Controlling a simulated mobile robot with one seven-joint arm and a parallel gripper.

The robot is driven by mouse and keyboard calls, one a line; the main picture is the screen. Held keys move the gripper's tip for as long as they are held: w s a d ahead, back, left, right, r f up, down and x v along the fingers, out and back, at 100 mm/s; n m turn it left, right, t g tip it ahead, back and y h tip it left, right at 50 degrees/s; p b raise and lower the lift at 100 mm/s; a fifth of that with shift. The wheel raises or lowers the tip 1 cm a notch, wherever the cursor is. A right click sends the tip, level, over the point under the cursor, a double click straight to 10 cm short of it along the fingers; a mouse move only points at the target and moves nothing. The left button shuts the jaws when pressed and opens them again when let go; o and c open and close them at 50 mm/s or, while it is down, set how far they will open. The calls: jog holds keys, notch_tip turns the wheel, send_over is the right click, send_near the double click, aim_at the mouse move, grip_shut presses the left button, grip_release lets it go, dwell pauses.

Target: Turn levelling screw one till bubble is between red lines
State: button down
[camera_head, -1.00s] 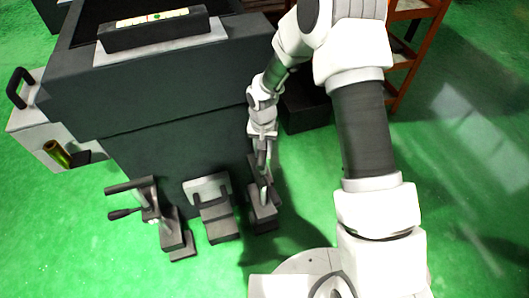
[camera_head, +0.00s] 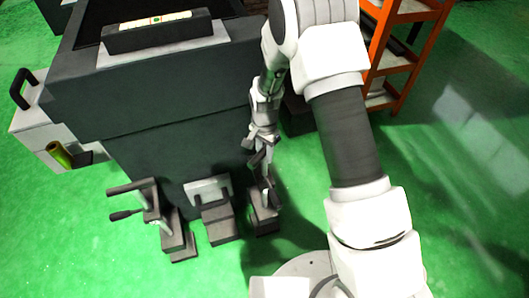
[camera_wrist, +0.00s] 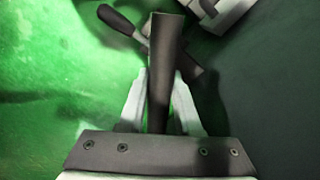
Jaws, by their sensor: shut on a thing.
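My gripper (camera_head: 262,172) is at the rightmost floor-level screw unit (camera_head: 265,220) beside the dark machine. In the wrist view my gripper (camera_wrist: 160,88) is shut on a dark flat bar, the screw handle (camera_wrist: 166,45), which stands up between the two pale fingers. My wrist and fingers partly hide this unit in the head view. The spirit level (camera_head: 155,20) lies on top of the machine, with a pale strip and a small greenish bubble area near its middle. The bubble's exact place against the red lines is too small to tell.
A middle screw unit (camera_head: 212,207) and a left one with a crank handle (camera_head: 150,212) stand to the left. An orange shelf (camera_head: 400,60) stands at the back right. Green floor (camera_head: 465,200) is clear at the right.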

dwell(0.3)
jog(key=c, duration=0.6)
grip_release()
jog(key=shift+r, duration=0.1)
notch_tip(320, 180, up, 17)
jog(key=p, duration=0.5)
jog(key=shift+r, duration=0.15)
